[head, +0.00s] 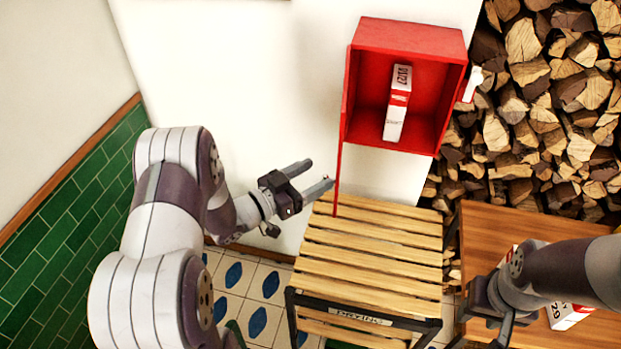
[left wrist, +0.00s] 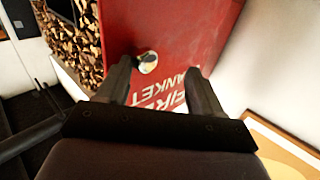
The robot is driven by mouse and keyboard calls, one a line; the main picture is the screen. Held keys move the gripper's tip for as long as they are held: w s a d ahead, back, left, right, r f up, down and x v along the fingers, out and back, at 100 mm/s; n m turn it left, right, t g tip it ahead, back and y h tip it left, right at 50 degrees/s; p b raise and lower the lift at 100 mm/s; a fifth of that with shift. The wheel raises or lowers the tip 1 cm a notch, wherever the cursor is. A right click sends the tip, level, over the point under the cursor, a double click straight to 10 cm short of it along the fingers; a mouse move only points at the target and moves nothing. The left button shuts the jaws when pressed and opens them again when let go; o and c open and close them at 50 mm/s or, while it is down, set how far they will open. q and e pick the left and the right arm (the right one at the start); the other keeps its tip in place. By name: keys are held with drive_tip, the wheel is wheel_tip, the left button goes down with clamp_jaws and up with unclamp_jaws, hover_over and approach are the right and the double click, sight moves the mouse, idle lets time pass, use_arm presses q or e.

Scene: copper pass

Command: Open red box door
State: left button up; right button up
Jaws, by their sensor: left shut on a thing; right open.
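The red box (head: 410,40) hangs on the white wall, its front open to view. A white and red carton (head: 397,105) stands inside it. The red door (head: 340,160) is swung out on the left side and shows nearly edge-on. My left gripper (head: 320,175) is at the door's outer edge, shut on the door. In the left wrist view the door (left wrist: 185,35) fills the middle with white lettering, and a round shiny knob (left wrist: 147,62) shows between the fingers; the exact contact is unclear. My right gripper (head: 490,325) is open at the lower right, partly cut off.
A slatted wooden rack (head: 365,255) stands below the box. A wooden table (head: 490,235) is at the right, with a white and red carton (head: 568,316) partly behind my right arm. Stacked firewood (head: 530,110) lines the right. Green tiles (head: 60,220) cover the left wall.

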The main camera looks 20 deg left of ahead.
use_arm(q)
drive_tip(key=shift+a+f, duration=0.15)
drive_tip(key=shift+f, duration=0.05)
idle(0.5)
drive_tip(key=b+v, duration=0.3)
drive_tip(key=v, duration=0.9)
drive_tip(key=shift+s+r+b, duration=0.2)
drive_tip(key=shift+b, duration=0.15)
use_arm(e)
drive_tip(key=f, duration=0.2)
drive_tip(key=w+f, duration=0.1)
drive_tip(key=f, duration=0.1)
drive_tip(key=shift+a, duration=0.1)
use_arm(q)
drive_tip(key=shift+a, duration=0.15)
drive_tip(key=shift+s, duration=0.1)
use_arm(e)
drive_tip(key=shift+s, duration=0.15)
